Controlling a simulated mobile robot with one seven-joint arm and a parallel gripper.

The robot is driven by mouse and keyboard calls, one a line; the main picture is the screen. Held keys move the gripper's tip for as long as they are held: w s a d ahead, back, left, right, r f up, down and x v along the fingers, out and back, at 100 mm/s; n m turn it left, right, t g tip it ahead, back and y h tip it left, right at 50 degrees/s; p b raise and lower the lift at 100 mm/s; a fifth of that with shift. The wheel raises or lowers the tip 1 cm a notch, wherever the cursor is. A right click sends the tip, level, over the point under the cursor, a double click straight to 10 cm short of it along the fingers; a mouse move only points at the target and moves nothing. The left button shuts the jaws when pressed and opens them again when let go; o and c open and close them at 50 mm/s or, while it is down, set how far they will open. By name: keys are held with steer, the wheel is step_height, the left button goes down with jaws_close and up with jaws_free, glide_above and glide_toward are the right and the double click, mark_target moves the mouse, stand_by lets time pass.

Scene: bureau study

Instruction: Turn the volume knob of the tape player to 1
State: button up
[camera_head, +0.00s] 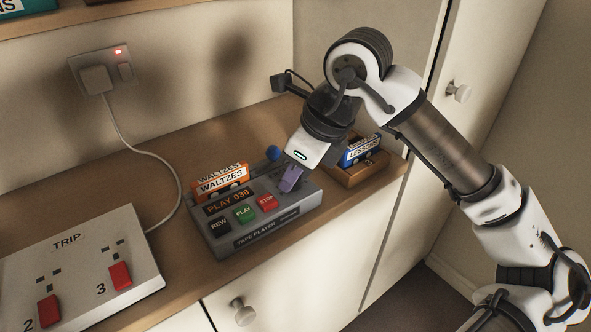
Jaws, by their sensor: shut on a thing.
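The grey tape player (270,228) stands on the wooden counter. Its display (229,201) seems to read "PLAY 038". It has a black REW button (219,225), a green PLAY button (244,213) and a red STOP button (267,202). An orange WALTZES cassette (221,185) stands upright at its back left. My gripper (290,180) comes down from above onto the right part of the player, with purple fingertips low at its top face. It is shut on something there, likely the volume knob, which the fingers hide. I cannot read the knob's setting or any scale.
A wooden holder (362,176) with a blue LESSONS cassette (360,150) stands close to the right of the player. A TRIP box (80,262) with red switches lies at left. A white cable (178,178) runs from the wall socket (100,72). A small blue ball (273,153) shows behind the player.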

steer(key=o, duration=1)
steer(key=v, duration=1.4)
steer(key=shift+f, duration=0.1)
